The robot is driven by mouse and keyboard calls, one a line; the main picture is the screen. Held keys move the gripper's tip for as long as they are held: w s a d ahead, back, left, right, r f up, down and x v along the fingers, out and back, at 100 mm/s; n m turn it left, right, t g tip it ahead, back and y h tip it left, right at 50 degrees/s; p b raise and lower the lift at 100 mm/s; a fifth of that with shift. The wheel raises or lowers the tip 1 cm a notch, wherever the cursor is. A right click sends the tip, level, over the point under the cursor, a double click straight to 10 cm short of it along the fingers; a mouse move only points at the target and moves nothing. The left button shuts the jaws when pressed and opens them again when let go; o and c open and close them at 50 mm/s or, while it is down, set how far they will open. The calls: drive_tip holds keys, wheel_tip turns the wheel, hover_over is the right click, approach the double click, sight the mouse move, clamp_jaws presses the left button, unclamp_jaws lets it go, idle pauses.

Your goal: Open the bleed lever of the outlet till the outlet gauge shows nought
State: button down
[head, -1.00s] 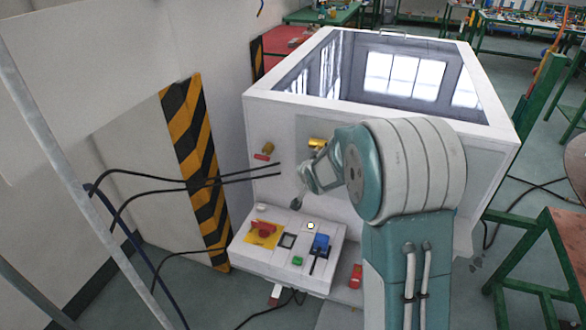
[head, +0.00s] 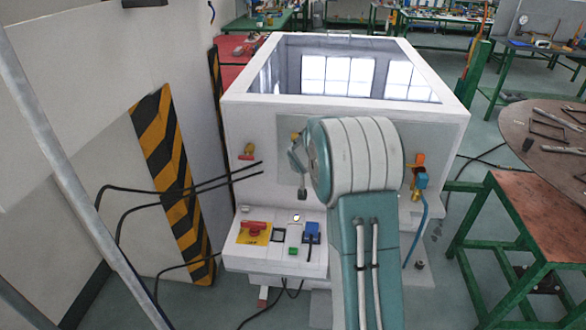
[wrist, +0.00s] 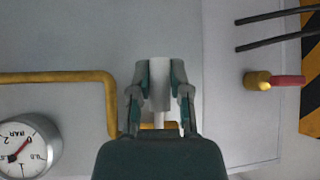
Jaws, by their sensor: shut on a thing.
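My gripper (wrist: 161,75) has its two fingers closed on a pale, stubby piece (wrist: 159,68) in the wrist view. I cannot tell if this piece is the bleed lever. In the head view my gripper (head: 299,165) is at the front panel of the white generator cabinet (head: 240,125), mostly hidden by my arm. A round gauge (wrist: 28,145) marked BAR sits at the lower left of the wrist view, partly cut off. Its red needle shows, but I cannot read the value surely. A yellow pipe (wrist: 60,77) bends beside my gripper.
A brass valve with a red handle (head: 247,152) is left of my gripper, also in the wrist view (wrist: 275,81). A control box (head: 275,240) stands below. Black cables (head: 180,190) cross at left. A valve with a blue hose (head: 419,180) is at right.

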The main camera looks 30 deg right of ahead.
drive_tip(key=c, duration=0.6)
unclamp_jaws()
drive_tip(key=shift+d+f, duration=0.1)
drive_tip(key=shift+o, duration=0.2)
drive_tip(key=v, duration=1.2)
drive_tip(key=s+a+r+n+g+y, duration=0.15)
drive_tip(key=s+a+r, duration=0.45)
drive_tip(key=s+a, duration=0.6)
drive_tip(key=s+a+n+y, duration=0.1)
drive_tip(key=s+a, duration=0.2)
drive_tip(key=s, duration=0.6)
drive_tip(key=s+a+n+g+y, duration=0.1)
drive_tip(key=s+a, duration=0.3)
drive_tip(key=s, duration=0.5)
drive_tip(key=shift+s+f+n, duration=0.35)
drive_tip(key=shift+n, duration=0.1)
